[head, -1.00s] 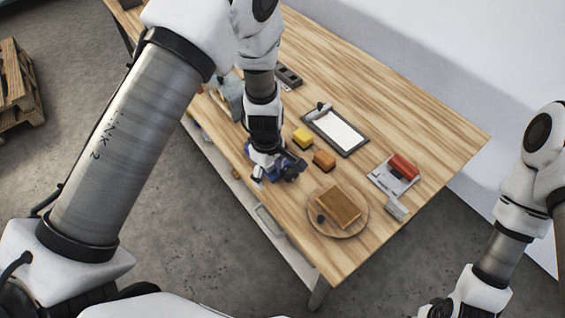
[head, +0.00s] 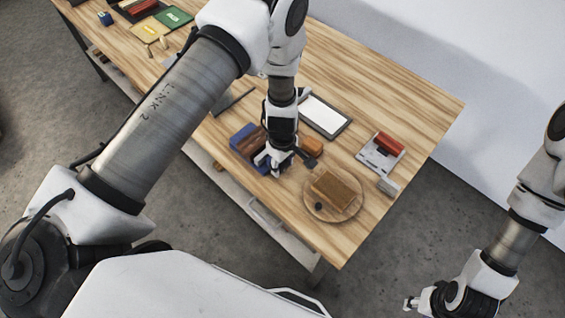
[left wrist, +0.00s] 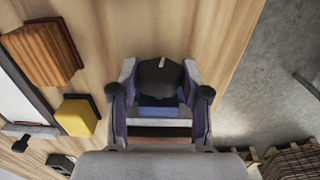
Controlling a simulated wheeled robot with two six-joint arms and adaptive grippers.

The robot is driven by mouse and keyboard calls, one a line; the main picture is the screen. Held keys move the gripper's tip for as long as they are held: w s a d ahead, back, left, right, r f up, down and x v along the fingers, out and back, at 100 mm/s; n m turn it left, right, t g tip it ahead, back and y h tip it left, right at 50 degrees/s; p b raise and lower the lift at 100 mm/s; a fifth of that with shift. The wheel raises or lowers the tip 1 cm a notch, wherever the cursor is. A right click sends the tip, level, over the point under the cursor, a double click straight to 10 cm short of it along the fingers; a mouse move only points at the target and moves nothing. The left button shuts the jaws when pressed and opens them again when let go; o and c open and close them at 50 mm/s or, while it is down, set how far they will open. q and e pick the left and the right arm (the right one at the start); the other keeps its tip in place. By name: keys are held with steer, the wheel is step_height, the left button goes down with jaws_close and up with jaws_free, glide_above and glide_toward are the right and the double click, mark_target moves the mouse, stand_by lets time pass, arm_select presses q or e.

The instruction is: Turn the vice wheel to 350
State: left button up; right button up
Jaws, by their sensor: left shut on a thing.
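The blue vice (head: 241,133) with a brown jaw strip stands near the table's front edge in the head view. In the left wrist view its blue body (left wrist: 162,111) lies behind a dark round wheel (left wrist: 158,78) with a small pale mark at its far side. My left gripper (head: 268,160) points down at the vice. In the left wrist view its two fingers (left wrist: 160,98) stand on either side of the wheel, shut on it. The fingers partly hide the wheel's rim; no numbers are readable. My right gripper (head: 411,303) hangs off the table, small at the bottom.
A round board (head: 312,210) with a brown block (head: 335,188) lies right of the vice. An orange block (head: 311,147), a clipboard (head: 325,117) and a red-topped device (head: 388,144) lie behind. A yellow block (left wrist: 77,117) is close to the left fingers.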

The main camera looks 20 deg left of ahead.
arm_select(q)
steer(key=shift+f+b, duration=0.15)
steer(key=shift+b, duration=0.15)
steer(key=shift+f+g+y+b, duration=0.1)
steer(key=shift+g+y+b, duration=0.2)
steer(key=shift+g+b, duration=0.35)
steer(key=g+b, duration=0.1)
steer(key=b, duration=0.1)
steer(key=g+b, duration=0.1)
steer(key=b, duration=0.1)
steer(key=g+y+b, duration=0.1)
steer(key=b, duration=0.2)
steer(key=shift+w+d+f+g, duration=0.1)
steer(key=shift+w+f+g, duration=0.15)
steer(key=shift+g, duration=0.1)
steer(key=shift+r+g+y+b, duration=0.25)
steer(key=shift+g+y+b, duration=0.15)
steer(key=shift+g+b, duration=0.45)
steer(key=o, duration=1.1)
steer(key=shift+o, duration=0.2)
steer(key=shift+r, duration=0.1)
steer(key=v, duration=1.2)
